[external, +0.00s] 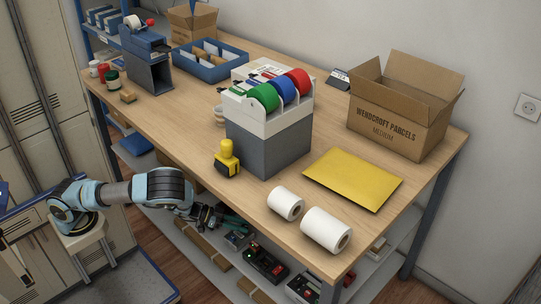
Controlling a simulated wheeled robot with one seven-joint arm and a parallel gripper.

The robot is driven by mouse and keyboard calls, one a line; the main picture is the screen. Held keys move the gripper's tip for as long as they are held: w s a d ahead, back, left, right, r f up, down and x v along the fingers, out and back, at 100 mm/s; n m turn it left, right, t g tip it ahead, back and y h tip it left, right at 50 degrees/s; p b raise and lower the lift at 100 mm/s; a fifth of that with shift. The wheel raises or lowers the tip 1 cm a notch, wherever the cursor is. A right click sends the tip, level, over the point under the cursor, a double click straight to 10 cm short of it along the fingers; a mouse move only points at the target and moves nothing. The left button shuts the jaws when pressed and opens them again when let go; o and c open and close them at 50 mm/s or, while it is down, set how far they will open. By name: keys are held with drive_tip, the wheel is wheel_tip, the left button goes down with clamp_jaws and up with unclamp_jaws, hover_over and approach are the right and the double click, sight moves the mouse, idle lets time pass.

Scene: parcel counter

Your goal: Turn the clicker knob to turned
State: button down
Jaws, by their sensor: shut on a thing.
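My gripper (208,216) is low at the counter's front side, below the tabletop and by the front of the lower shelf. My arm reaches to it from the left, nearly level. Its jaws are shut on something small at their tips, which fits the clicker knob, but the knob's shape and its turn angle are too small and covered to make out.
The wooden counter (185,130) overhangs the shelf (215,262). On it stand a tape dispenser (272,150), a yellow stamp (227,160), two white rolls (326,231), a yellow envelope (353,179) and an open carton (398,125). Black devices (262,263) sit farther right on the shelf.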

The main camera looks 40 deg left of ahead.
drive_tip(key=shift+m+g, duration=0.3)
drive_tip(key=c, duration=0.6)
unclamp_jaws()
